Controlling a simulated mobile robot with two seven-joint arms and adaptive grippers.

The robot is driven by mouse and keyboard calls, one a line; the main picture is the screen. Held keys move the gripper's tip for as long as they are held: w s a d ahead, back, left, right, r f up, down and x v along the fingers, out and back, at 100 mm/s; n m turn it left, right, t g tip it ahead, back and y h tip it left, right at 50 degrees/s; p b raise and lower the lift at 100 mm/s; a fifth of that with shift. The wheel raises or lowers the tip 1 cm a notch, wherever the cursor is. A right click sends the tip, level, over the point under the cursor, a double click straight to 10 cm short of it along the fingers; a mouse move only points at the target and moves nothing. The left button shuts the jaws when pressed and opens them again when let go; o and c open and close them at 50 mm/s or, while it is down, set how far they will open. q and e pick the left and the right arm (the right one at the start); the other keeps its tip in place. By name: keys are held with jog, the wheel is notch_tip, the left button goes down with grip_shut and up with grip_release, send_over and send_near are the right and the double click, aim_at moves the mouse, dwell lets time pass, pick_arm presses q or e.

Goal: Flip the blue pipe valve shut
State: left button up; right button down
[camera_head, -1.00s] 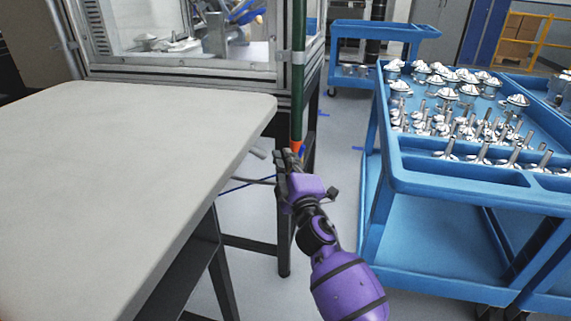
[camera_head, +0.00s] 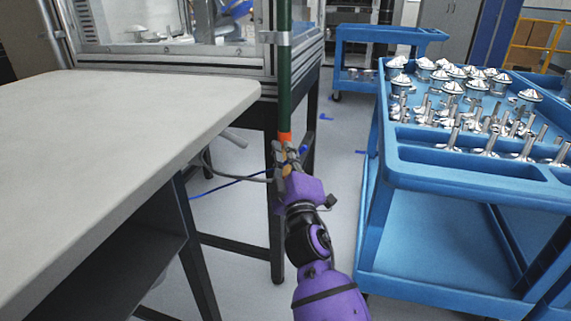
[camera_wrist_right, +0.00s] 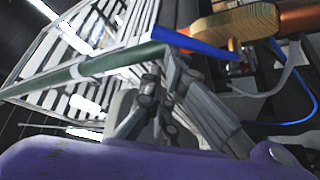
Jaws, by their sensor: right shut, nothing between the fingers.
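The blue valve handle (camera_wrist_right: 195,43) shows in the right wrist view, running at a slant beside the pipe from the brass valve body (camera_wrist_right: 245,22). In the head view a small blue tip (camera_head: 303,149) shows just right of my right gripper (camera_head: 289,152). The green pipe (camera_head: 285,85) stands upright there, with an orange section (camera_head: 285,137) just above the gripper. My right gripper is shut and empty; its fingers (camera_wrist_right: 165,85) are close to the handle in the wrist view. I cannot tell whether they touch it. My left gripper is out of view.
A pale table (camera_head: 120,120) fills the left. A framed enclosure (camera_head: 180,60) on dark legs stands behind the pipe. A blue cart (camera_head: 400,180) with several metal parts stands at the right. A blue hose (camera_head: 230,182) runs behind the gripper. Floor shows between table and cart.

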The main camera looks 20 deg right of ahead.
pick_arm(q)
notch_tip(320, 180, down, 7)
jog(key=b, duration=0.5)
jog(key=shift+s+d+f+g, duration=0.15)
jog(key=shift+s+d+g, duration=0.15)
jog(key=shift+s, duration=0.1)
pick_arm(e)
jog(key=s+d+f+m+h, duration=0.2)
jog(key=d+f+m, duration=0.1)
jog(key=f+m, duration=0.1)
jog(key=shift+s+d+f+m+t+h, duration=0.15)
jog(key=shift+d+f+m+t+h, duration=0.15)
jog(key=shift+f+m, duration=0.15)
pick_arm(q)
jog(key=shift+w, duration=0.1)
pick_arm(e)
jog(key=shift+f, duration=0.1)
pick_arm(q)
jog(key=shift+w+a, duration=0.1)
pick_arm(e)
jog(key=shift+f, duration=0.1)
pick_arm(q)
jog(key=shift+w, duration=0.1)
pick_arm(e)
notch_tip(320, 180, up, 10)
jog(key=shift+r, duration=0.2)
